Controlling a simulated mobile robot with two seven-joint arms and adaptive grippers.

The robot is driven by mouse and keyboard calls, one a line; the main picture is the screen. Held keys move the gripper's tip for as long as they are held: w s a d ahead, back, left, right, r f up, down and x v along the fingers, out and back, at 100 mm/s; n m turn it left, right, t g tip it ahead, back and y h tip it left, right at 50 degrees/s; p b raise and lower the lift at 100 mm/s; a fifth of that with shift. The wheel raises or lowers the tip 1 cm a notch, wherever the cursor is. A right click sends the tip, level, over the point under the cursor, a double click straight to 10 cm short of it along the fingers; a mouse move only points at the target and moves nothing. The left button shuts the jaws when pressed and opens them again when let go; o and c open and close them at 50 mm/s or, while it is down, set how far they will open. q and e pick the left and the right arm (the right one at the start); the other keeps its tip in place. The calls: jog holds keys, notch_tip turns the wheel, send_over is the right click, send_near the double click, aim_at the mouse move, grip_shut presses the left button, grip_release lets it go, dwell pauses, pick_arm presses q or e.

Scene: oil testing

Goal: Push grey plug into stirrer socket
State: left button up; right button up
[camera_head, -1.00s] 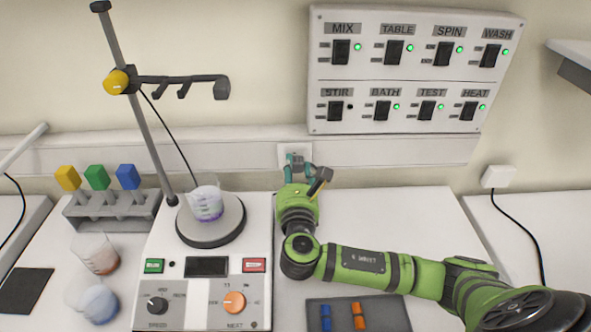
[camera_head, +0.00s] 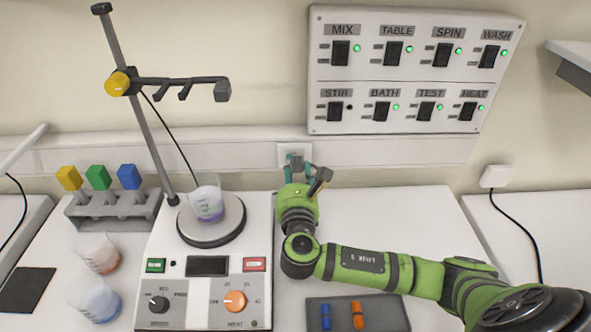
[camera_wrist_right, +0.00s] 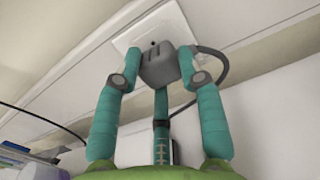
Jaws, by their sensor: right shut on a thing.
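The grey plug (camera_wrist_right: 160,66) is between the fingers of my right gripper (camera_wrist_right: 158,72), which is shut on it. A dark cable (camera_wrist_right: 218,60) curves off to its right. The white wall socket (camera_wrist_right: 148,32) is right behind the plug, with a dark hole visible just above the plug. I cannot tell whether the plug touches the socket or sits apart from it. In the head view, my right gripper (camera_head: 298,166) is in front of the lower part of the socket (camera_head: 295,148) and hides the plug. My left gripper is not in view.
The stirrer (camera_head: 207,290) with a beaker (camera_head: 207,204) on its plate stands left of my right arm. A switch panel (camera_head: 415,70) is above right; its STIR lamp is dark. A dark tray (camera_head: 385,312) lies near the front. The bench behind my arm is clear.

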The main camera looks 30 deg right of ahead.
jog(key=shift+p, duration=0.4)
jog(key=shift+w+d, duration=0.25)
jog(key=shift+w, duration=0.3)
dwell(0.7)
jog(key=o, duration=1.1)
jog(key=shift+o, duration=0.2)
jog(key=shift+s, duration=0.1)
jog(key=shift+s+a, duration=0.15)
jog(key=shift+s, duration=0.05)
jog(key=v, duration=1.1)
jog(key=shift+s, duration=0.2)
jog(key=shift+a, duration=0.1)
